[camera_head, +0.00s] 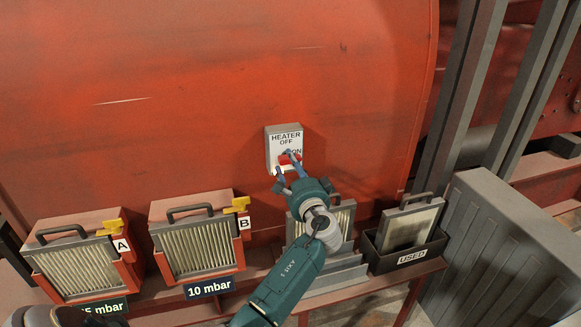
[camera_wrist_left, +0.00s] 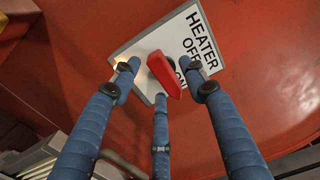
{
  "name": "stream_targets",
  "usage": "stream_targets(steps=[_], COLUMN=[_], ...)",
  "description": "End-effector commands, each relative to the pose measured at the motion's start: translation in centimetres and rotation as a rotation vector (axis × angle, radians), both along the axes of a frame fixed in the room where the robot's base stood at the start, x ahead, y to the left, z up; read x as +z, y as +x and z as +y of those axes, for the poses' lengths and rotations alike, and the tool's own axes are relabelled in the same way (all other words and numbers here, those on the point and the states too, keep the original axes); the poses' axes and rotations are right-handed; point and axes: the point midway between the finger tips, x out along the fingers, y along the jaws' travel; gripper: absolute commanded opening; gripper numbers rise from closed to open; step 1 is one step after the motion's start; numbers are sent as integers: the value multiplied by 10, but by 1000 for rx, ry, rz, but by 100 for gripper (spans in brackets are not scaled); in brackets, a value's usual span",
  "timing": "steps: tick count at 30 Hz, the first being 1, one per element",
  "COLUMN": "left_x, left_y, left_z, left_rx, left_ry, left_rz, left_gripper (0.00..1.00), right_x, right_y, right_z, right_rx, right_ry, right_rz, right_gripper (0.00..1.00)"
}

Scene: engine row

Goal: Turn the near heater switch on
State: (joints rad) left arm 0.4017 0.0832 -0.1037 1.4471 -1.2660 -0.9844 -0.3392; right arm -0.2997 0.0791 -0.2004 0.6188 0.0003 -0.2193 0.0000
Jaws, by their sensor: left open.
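The heater switch is a white box (camera_head: 272,153) marked HEATER, OFF and ON, mounted on the red tank wall, with a red knob (camera_head: 285,159). In the left wrist view the knob (camera_wrist_left: 163,72) juts from the white plate (camera_wrist_left: 168,32), partly covering the ON label. My left gripper (camera_head: 284,163) is at the lower part of the box. Its open blue fingers (camera_wrist_left: 161,78) stand around the knob, two beside it and one below. Contact is unclear, and I cannot tell for sure which label the knob points to. A small pale glow shows beside one fingertip.
Below on a ledge stand filter A (camera_head: 79,270), filter B (camera_head: 198,255) and a black USED bin (camera_head: 405,263) holding a filter. Another filter is partly behind my left arm. A grey ribbed case (camera_head: 500,250) and metal posts stand at the right. The wall around the switch is clear.

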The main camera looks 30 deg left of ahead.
Motion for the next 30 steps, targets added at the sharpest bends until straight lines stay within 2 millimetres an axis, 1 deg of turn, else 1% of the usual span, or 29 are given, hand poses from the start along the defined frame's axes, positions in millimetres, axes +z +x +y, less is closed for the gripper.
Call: stream_targets(steps=[5, 12, 18, 24, 30], left_x=[-1, -2, -1, -1, -1], left_y=[-12, -45, -68, -77, -77], left_z=[-15, -54, -80, -91, -92], left_rx=[-2, -3, -2, -1, -1], left_ry=[0, -3, -2, 1, 1], left_rz=[1, 3, 2, 2, 2], left_gripper=[44, 44, 44, 44, 44], right_x=[0, 0, 0, 0, 0], right_y=[0, 0, 0, 0, 0], right_z=[-1, -1, -1, -1, -1], right_rx=[0, 0, 0, 0, 0], right_ry=[-1, -1, -1, -1, -1], right_rz=[0, 0, 0, 0, 0], right_gripper=[32, 32, 32, 32, 32])
